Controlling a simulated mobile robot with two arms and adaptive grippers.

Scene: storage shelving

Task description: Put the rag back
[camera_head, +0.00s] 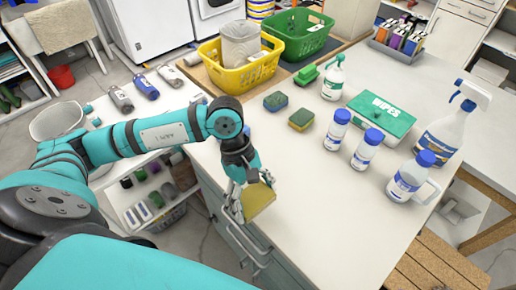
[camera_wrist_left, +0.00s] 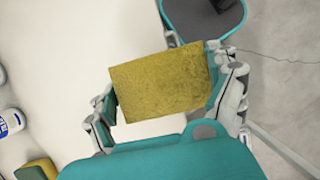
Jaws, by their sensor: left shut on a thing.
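My left gripper (camera_head: 248,203) is shut on a flat, yellow, block-like piece that I take to be the rag (camera_head: 261,202). It holds the rag at the near-left edge of the white counter (camera_head: 310,190), by the drawer handles. In the left wrist view the rag (camera_wrist_left: 160,84) shows as a rough yellow rectangle between the fingers of the left gripper (camera_wrist_left: 165,95). Whether the rag touches the counter I cannot tell. My right gripper is not in view.
Two sponges (camera_head: 301,119) (camera_head: 276,101), a green brush (camera_head: 307,74), a wipes box (camera_head: 381,114) and several bottles (camera_head: 366,149) stand on the counter. Yellow (camera_head: 240,75) and green baskets (camera_head: 297,42) are at the back. The counter's near middle is clear. A lower shelf (camera_head: 150,190) is at left.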

